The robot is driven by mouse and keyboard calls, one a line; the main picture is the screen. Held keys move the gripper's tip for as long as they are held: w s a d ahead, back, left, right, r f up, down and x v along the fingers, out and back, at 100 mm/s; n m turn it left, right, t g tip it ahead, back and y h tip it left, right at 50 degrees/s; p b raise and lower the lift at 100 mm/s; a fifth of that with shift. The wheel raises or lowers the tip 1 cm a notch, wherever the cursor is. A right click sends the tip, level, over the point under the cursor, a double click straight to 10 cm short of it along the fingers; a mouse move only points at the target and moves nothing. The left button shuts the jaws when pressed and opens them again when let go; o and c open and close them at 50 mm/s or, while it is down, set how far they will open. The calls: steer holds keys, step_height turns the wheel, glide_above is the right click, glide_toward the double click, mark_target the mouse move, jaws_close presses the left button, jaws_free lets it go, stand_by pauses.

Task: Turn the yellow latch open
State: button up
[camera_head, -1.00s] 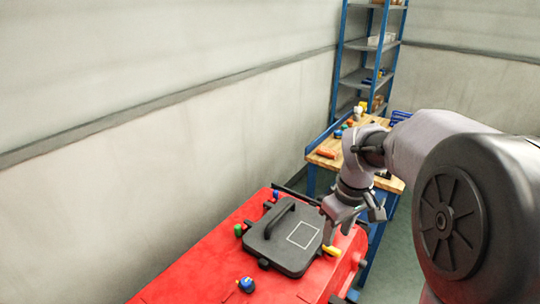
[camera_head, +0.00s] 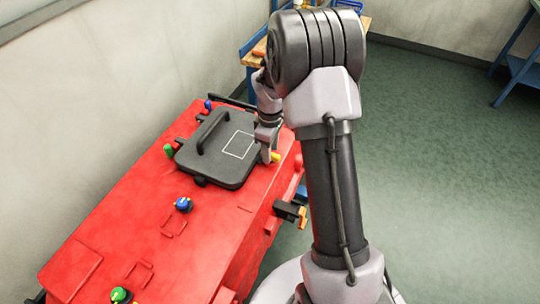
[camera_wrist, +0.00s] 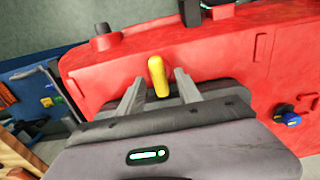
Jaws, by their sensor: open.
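The yellow latch (camera_wrist: 158,77) shows in the wrist view at the edge of the black lid, lying between my two finger tips but with clear space on both sides. My gripper (camera_wrist: 157,84) is open around it, and I cannot tell how deep the fingers reach. In the head view the yellow latch (camera_head: 276,157) shows only partly beside my gripper (camera_head: 268,158), which hides the rest. The black lid (camera_head: 215,165) with its handle lies flat on the red tank (camera_head: 130,200).
A blue-and-yellow knob (camera_head: 183,204) stands on the tank top. A black fitting (camera_head: 290,211) juts from the tank's right side. Open floor (camera_head: 430,160) lies to the right.

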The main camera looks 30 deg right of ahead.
steer(key=shift+f, duration=0.55)
jaws_close()
